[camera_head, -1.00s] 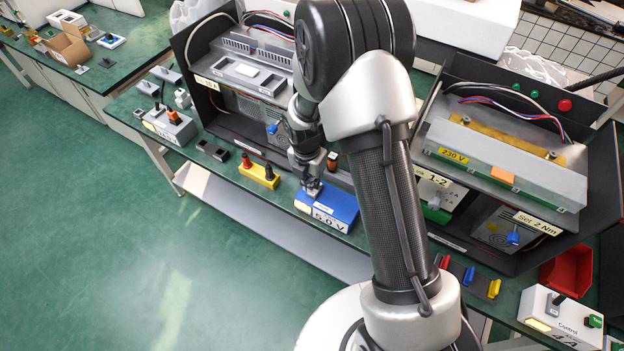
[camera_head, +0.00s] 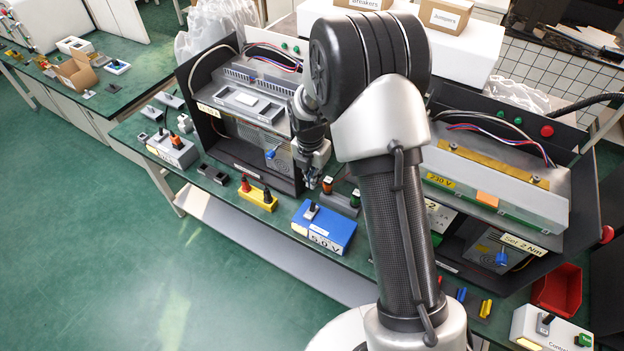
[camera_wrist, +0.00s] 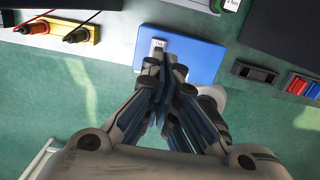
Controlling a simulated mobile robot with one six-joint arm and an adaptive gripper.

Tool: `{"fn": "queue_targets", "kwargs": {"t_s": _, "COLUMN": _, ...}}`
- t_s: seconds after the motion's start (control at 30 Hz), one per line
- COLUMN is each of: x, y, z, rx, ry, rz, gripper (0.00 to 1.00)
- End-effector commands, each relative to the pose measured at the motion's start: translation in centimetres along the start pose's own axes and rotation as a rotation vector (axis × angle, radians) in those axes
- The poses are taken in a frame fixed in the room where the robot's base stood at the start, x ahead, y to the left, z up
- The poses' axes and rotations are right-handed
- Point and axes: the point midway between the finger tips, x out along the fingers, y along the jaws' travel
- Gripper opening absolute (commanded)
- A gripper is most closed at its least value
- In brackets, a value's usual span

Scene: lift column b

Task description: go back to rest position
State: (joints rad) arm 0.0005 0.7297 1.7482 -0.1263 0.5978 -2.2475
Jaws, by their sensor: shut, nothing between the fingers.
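My gripper (camera_head: 314,183) is shut and empty, with its fingertips together (camera_wrist: 160,68) in the wrist view. It hangs above the bench, just behind the blue 5.0 V box (camera_head: 324,228) in the head view, clear of it. My arm covers the middle of the bench in the head view.
A yellow block with red and black plugs (camera_head: 258,197) stands left of the blue box. Two open dark cabinets hold equipment (camera_head: 250,105) (camera_head: 500,175) behind. A red bin (camera_head: 557,289) and a white control box (camera_head: 548,330) are at right. Green floor (camera_head: 120,260) is free in front.

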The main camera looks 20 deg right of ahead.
Motion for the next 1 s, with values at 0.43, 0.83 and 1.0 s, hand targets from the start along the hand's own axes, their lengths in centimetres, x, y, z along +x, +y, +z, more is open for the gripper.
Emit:
{"fn": "queue_targets", "kwargs": {"t_s": 0.43, "x": -1.3, "y": -0.1, "z": 0.0, "rx": 0.051, "ry": -0.008, "rz": 0.009, "gripper": 0.00}}
{"fn": "queue_targets", "kwargs": {"t_s": 0.83, "x": -16.3, "y": -5.8, "z": -4.7, "rx": 0.891, "ry": -0.029, "rz": 0.139, "gripper": 0.00}}
{"fn": "queue_targets", "kwargs": {"t_s": 1.0, "x": -20.8, "y": -9.8, "z": -8.7, "rx": 1.302, "ry": 0.004, "rz": 0.211, "gripper": 0.00}}
